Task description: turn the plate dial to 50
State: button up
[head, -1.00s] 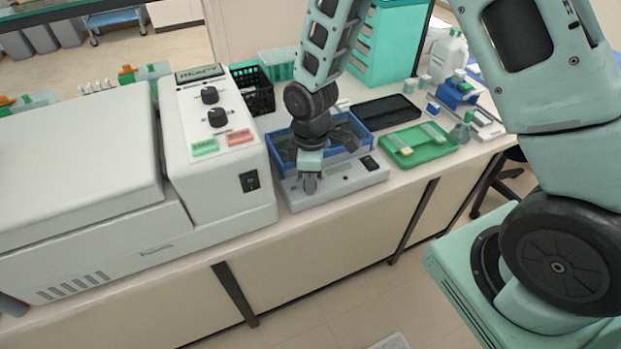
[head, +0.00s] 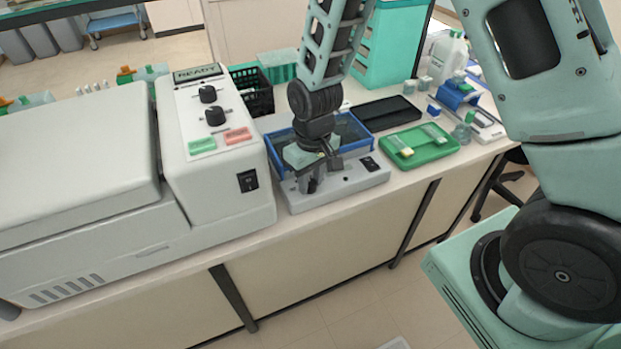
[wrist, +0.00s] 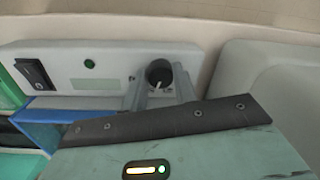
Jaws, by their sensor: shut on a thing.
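The plate dial (wrist: 159,72) is a black round knob with a white pointer mark, on the light grey front panel (wrist: 115,67) of the plate unit in the wrist view. The mark points toward the bottom of that view; no scale numbers can be read. My gripper (wrist: 160,88) has one finger on each side of the dial and is shut on it.
A black rocker switch (wrist: 33,73) and a green light (wrist: 90,63) are on the same panel. A blue-rimmed basin (head: 358,133) lies behind it. A large grey machine (head: 215,165) stands close on the left, a green tray (head: 440,152) on the right.

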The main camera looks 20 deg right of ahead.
aim_at(313, 181)
jog(key=shift+m, duration=0.4)
jog(key=o, duration=1)
jog(key=r, duration=0.5)
jog(key=r+b, duration=0.1)
jog(key=r, duration=0.5)
jog(key=r+b, duration=0.1)
jog(key=r, duration=0.5)
jog(key=shift+w+d+r, duration=0.1)
jog(key=shift+d+r, duration=0.15)
jog(key=shift+d, duration=0.15)
jog(key=s+a+n, duration=0.1)
jog(key=s+a, duration=0.1)
jog(key=s, duration=0.5)
jog(key=s+a+n, duration=0.2)
jog(key=s, duration=0.5)
jog(key=s+a+f+n, duration=0.1)
jog(key=s+a+n, duration=0.1)
jog(key=s, duration=0.5)
jog(key=shift+a+f, duration=0.1)
jog(key=shift+a, duration=0.45)
